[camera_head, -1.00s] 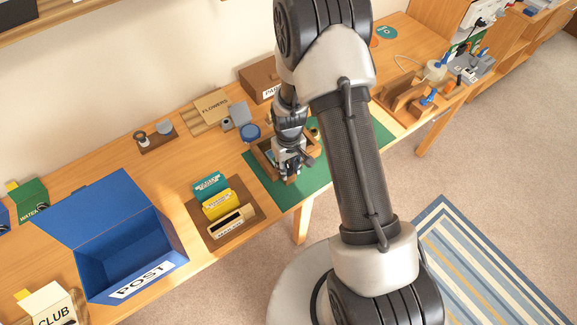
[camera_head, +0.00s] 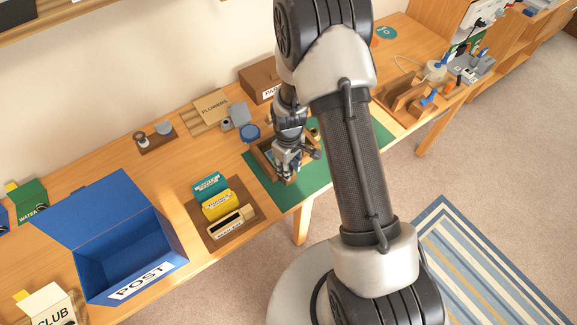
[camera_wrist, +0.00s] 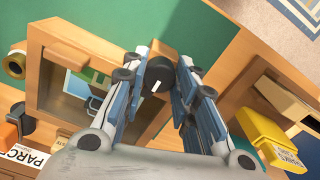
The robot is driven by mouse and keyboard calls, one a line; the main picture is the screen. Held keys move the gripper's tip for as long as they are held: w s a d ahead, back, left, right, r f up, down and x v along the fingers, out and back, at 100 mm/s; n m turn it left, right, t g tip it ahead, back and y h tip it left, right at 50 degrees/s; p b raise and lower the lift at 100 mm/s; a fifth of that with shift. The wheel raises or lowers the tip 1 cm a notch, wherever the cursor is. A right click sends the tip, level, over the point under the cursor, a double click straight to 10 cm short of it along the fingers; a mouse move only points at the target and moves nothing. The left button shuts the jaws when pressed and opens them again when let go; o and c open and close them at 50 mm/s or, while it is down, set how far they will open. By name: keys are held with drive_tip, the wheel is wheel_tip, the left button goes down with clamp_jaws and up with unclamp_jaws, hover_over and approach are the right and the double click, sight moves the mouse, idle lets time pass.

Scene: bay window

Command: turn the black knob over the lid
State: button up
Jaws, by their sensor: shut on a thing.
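The black knob (camera_wrist: 160,74) with a white mark sits at the edge of a wooden box in the wrist view. My gripper (camera_wrist: 162,80) has one finger on each side of the knob and is shut on it. The wooden box (camera_wrist: 75,40) has a raised frame around a recess with a blue and white item and green inside. I cannot tell the lid apart from the frame. In the head view my gripper (camera_head: 287,166) is over the wooden box (camera_head: 262,160), whose knob is hidden behind the fingers.
The box stands on a green mat (camera_head: 313,176) near the table's front edge. A card holder (camera_head: 247,222) with teal and yellow cards and a blue POST box (camera_head: 130,255) are to the left.

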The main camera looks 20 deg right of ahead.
drive_tip(key=o, duration=1)
drive_tip(key=shift+o, duration=0.2)
drive_tip(key=shift+r, duration=0.15)
wheel_tip(320, 180, up, 12)
wheel_tip(320, 180, up, 10)
drive_tip(key=s+m+t, duration=0.1)
drive_tip(key=s+m, duration=0.1)
drive_tip(key=s, duration=0.1)
drive_tip(key=s+r+m+t, duration=0.3)
drive_tip(key=s+r+m, duration=0.1)
drive_tip(key=s+r, duration=1)
drive_tip(key=s, duration=0.4)
drive_tip(key=shift+s+r+m+t, duration=0.2)
drive_tip(key=shift+r+m+t, duration=0.05)
drive_tip(key=shift+m+t, duration=0.05)
